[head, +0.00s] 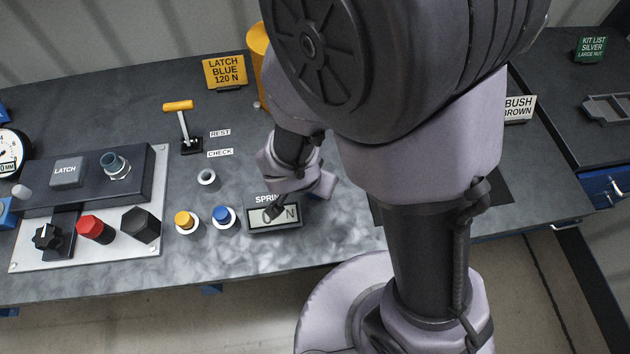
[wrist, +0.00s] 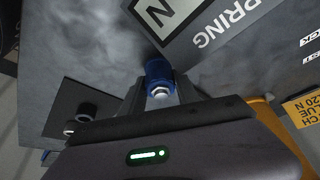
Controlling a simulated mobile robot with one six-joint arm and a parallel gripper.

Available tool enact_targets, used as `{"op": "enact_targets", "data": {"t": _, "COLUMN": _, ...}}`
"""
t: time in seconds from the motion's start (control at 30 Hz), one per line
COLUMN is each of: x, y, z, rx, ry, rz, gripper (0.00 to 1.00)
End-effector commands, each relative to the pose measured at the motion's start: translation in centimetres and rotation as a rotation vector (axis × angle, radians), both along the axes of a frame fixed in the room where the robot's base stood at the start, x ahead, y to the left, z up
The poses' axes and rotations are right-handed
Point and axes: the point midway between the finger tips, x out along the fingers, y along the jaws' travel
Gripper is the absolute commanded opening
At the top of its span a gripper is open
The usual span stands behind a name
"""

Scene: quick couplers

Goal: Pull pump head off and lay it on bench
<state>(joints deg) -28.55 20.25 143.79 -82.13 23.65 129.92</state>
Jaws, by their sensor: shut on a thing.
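In the wrist view my gripper (wrist: 160,92) is shut on a blue cylindrical piece (wrist: 158,72) with a silver end. I cannot tell from the frames whether this piece is the pump head, or whether it touches anything beneath. The SPRING display plate (wrist: 190,20) lies close beside it in that view. In the head view the plate (head: 288,226) is on the bench (head: 330,240), but my arm covers the fingertips and the held piece.
The LATCH BLUE 120 N sign (head: 224,71) stands behind.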

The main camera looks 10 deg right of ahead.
Motion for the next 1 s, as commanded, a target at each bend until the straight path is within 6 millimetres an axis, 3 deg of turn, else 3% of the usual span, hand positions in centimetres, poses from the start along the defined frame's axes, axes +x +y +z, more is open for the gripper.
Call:
{"op": "enact_targets", "data": {"t": 0.57, "x": 0.02, "y": 0.00, "z": -0.98, "rx": 0.000, "ry": 0.000, "rz": 0.001, "gripper": 0.00}}
{"op": "enact_targets", "data": {"t": 0.6, "x": 0.01, "y": 0.00, "z": -0.99, "rx": 0.000, "ry": 0.000, "rz": 0.000, "gripper": 0.39}}
{"op": "enact_targets", "data": {"t": 0.7, "x": 0.01, "y": 0.00, "z": -0.91, "rx": 0.000, "ry": 0.000, "rz": 0.001, "gripper": 0.59}}
{"op": "enact_targets", "data": {"t": 0.73, "x": 0.01, "y": 0.00, "z": -0.91, "rx": 0.000, "ry": 0.000, "rz": 0.001, "gripper": 0.63}}
{"op": "enact_targets", "data": {"t": 1.0, "x": 0.00, "y": 0.01, "z": -0.87, "rx": 0.000, "ry": 0.000, "rz": 0.001, "gripper": 0.63}}
